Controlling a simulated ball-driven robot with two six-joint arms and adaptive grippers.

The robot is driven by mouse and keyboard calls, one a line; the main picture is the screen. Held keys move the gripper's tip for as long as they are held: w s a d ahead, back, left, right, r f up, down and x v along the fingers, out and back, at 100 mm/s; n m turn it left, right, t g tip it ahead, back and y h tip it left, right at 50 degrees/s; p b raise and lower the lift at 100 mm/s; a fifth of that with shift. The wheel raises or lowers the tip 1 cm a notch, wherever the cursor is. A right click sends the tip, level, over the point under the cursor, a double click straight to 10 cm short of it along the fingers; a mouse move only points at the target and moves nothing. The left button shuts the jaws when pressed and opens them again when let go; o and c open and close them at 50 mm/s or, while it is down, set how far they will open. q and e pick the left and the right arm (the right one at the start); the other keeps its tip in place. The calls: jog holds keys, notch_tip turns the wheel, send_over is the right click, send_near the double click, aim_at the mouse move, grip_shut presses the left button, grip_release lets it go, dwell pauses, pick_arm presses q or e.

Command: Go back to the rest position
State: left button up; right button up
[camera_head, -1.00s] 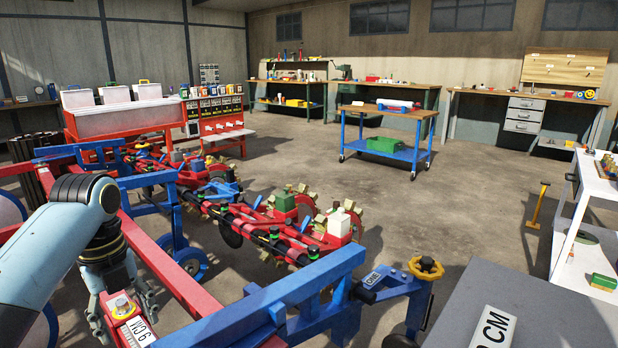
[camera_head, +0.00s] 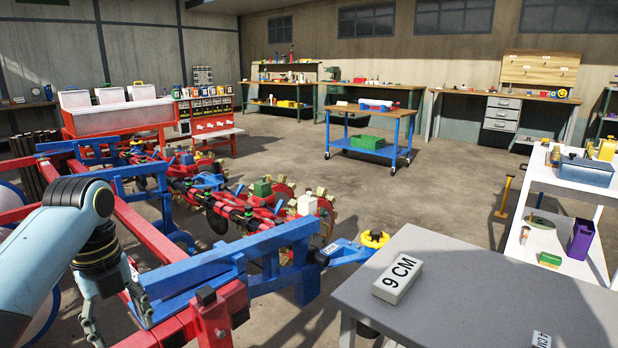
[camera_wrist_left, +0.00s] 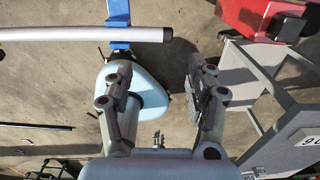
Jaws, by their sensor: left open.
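My left gripper (camera_head: 108,312) points down at the lower left of the head view, beside the red frame beam (camera_head: 140,235) of the planter. In the left wrist view its two fingers (camera_wrist_left: 163,95) are spread wide with nothing between them. Under them show the bare concrete floor and a rounded pale blue part of my own body. The red and blue planter (camera_head: 240,255) stretches back from the lower left. My right gripper is out of both views.
A grey table (camera_head: 480,290) stands at the lower right, bearing a white 9 CM block (camera_head: 398,279). A white shelf unit (camera_head: 553,180) is at the far right. A blue cart (camera_head: 368,148) stands farther back. Open concrete floor lies between.

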pick_arm(q)
jog(key=s+f+n, duration=1.3)
jog(key=s+f, duration=0.7)
jog(key=s, duration=0.4)
jog(key=s+f+n, duration=1.2)
jog(key=s+f, duration=0.7)
jog(key=s, duration=0.5)
jog(key=shift+s+a+f+n+t+y, duration=0.15)
jog(key=shift+s+f+n+t+y, duration=0.15)
jog(key=shift+f+n+y, duration=0.1)
